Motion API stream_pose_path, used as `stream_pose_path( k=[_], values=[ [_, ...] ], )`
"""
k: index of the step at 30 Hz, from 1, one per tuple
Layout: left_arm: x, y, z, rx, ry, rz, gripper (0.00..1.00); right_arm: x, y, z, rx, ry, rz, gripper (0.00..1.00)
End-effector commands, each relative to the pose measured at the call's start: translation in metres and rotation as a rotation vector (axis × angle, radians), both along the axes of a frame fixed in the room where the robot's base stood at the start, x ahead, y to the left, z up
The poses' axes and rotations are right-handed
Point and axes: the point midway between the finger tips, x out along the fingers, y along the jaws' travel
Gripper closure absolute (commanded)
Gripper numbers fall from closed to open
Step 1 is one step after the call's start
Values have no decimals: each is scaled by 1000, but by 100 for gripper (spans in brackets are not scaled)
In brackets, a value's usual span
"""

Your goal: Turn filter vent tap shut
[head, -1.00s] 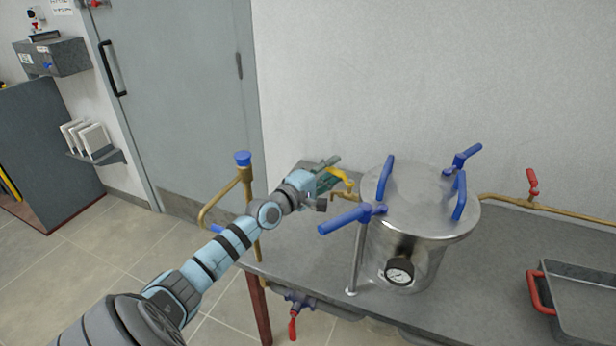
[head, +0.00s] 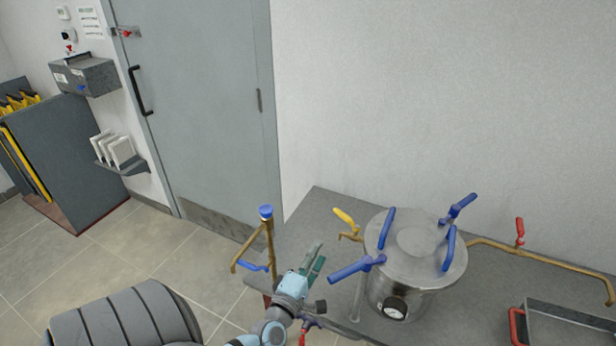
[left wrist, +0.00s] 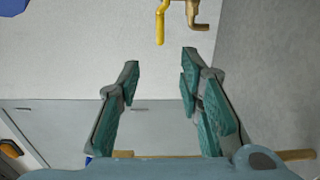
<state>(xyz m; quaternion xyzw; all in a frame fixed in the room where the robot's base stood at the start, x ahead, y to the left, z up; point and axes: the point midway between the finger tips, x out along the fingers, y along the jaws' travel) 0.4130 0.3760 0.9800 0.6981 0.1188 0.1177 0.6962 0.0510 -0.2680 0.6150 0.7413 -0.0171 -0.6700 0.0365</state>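The yellow-handled tap (head: 344,216) sits on a short brass pipe at the left side of the steel filter vessel (head: 412,252). Its handle slants up and to the left in the head view. In the left wrist view the yellow handle (left wrist: 160,26) shows at the top, beside a brass spout (left wrist: 197,16), beyond the fingertips. My left gripper (head: 317,259) is in front of and below the tap, clear of it. In the left wrist view the gripper's green-padded fingers (left wrist: 161,72) are apart with nothing between them. My right gripper is out of view.
Blue clamp handles (head: 350,270) stick out around the vessel lid. A brass pipe with a blue cap (head: 266,212) stands left of my gripper. A red-handled tap (head: 520,232) is on the right pipe, above a grey tray (head: 575,325). A door (head: 200,110) is behind left.

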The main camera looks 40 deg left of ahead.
Motion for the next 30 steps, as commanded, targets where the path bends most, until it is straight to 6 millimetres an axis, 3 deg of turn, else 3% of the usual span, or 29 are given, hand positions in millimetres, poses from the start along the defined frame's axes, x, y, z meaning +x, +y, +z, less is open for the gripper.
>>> stream_pose_path(
  k=[9, 18, 24, 30],
  values=[
    [-18, -19, -96, 252, 284, -109, 67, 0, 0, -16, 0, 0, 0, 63],
    [-47, -36, -171, 445, 513, -232, 67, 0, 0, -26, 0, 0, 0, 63],
    [-59, -41, -195, 505, 588, -281, 67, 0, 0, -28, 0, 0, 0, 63],
    [-61, -42, -197, 515, 599, -288, 67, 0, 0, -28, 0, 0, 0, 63]
  ],
)
